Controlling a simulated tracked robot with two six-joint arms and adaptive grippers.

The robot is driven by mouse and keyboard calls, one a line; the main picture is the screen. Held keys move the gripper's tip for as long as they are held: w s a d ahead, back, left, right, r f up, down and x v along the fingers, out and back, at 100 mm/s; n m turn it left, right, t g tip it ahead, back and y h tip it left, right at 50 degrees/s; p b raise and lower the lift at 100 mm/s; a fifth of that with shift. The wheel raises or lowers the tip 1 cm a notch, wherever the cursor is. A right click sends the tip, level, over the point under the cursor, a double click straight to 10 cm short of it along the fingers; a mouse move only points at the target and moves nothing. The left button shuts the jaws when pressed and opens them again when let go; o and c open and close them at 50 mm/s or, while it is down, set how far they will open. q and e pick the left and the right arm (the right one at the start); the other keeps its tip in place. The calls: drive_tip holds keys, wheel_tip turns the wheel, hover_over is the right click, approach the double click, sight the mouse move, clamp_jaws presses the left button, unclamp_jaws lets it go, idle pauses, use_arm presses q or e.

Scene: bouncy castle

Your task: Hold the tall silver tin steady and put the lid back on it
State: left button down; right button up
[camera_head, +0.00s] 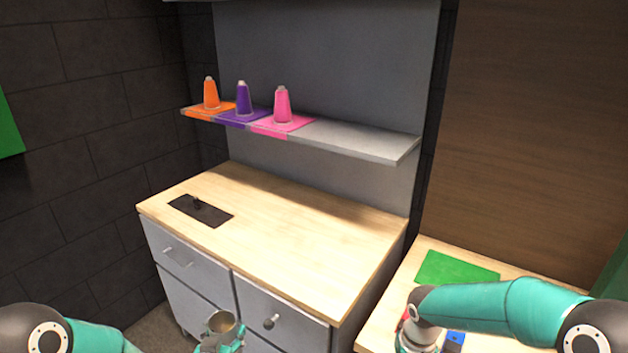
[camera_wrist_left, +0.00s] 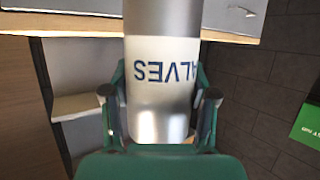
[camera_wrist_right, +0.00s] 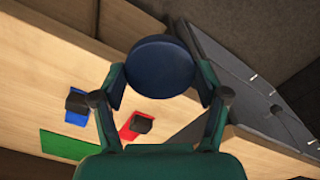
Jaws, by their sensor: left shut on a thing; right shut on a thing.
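The tall silver tin (camera_head: 221,322) is at the bottom edge of the head view, with its open top facing up. In the left wrist view the tin (camera_wrist_left: 162,85) has a white band with blue lettering, partly out of sight, that reads upside down. My left gripper (camera_wrist_left: 160,105) is shut around the tin's side; it also shows in the head view (camera_head: 220,341). My right gripper (camera_wrist_right: 160,82) is shut on a dark blue round lid (camera_wrist_right: 160,62), seen in the right wrist view. The lid is apart from the tin and hidden in the head view.
A wooden-topped cabinet (camera_head: 290,245) stands ahead, with a dark plate (camera_head: 200,210) on it. A shelf (camera_head: 345,137) holds orange, purple and pink cones. The right table has a green mat (camera_head: 455,268), a red mat (camera_wrist_right: 130,127) and a blue mat (camera_wrist_right: 76,117).

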idle(0.5)
use_arm(q)
drive_tip(key=s+d+f+m+g+h, duration=0.1)
drive_tip(key=s+d+m+h, duration=0.3)
drive_tip(key=d, duration=0.3)
drive_tip(key=s+d+m+g+h, duration=0.2)
drive_tip(key=s+d+m+h, duration=0.2)
drive_tip(key=d, duration=0.4)
drive_tip(key=shift+s+d+f+h, duration=0.3)
drive_tip(key=shift+s+f+h, duration=0.1)
drive_tip(key=shift+s, duration=0.1)
